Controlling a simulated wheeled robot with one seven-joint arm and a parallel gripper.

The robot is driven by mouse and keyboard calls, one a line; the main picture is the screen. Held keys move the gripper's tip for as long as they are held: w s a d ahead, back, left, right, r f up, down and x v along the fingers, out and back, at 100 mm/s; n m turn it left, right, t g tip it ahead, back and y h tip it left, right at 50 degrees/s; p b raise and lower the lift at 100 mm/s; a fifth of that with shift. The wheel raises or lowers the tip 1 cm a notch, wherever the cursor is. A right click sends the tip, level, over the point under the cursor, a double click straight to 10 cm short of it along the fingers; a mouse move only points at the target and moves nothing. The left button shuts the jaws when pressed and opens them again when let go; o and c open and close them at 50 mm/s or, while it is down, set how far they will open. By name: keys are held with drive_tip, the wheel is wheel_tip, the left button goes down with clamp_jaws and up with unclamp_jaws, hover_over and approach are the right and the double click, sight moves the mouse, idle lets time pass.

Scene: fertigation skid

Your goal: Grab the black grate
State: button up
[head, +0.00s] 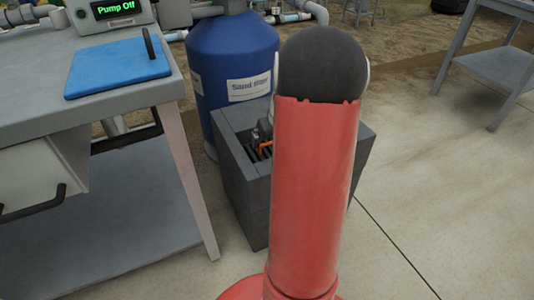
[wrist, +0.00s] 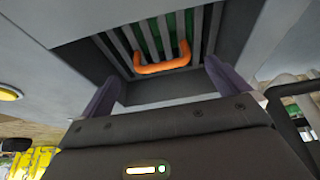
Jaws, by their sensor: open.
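The black grate (wrist: 163,38) shows at the top of the wrist view as dark parallel bars with green in the gaps. It lies in a recess of a grey box and has an orange handle (wrist: 160,67). My gripper (wrist: 163,76) is open. Its two dark fingers stand apart, one to each side of the handle in the picture, with nothing held. I cannot tell how much space is left to the handle. In the head view, a bit of the orange handle (head: 264,147) shows in the box, and my red arm hides most of the gripper and grate.
The grey box (head: 240,190) stands beside a blue sand filter tank (head: 232,65). A grey workbench (head: 105,110) with a blue board (head: 112,68) and a "Pump Off" display (head: 118,10) is at left. A grey table (head: 500,70) is at far right. Floor at right is clear.

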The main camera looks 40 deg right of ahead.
sight(270, 143)
drive_tip(key=x, duration=0.4)
drive_tip(key=shift+a, duration=0.2)
drive_tip(key=c, duration=1.1)
drive_tip(key=shift+c, duration=0.4)
drive_tip(key=shift+r, duration=0.15)
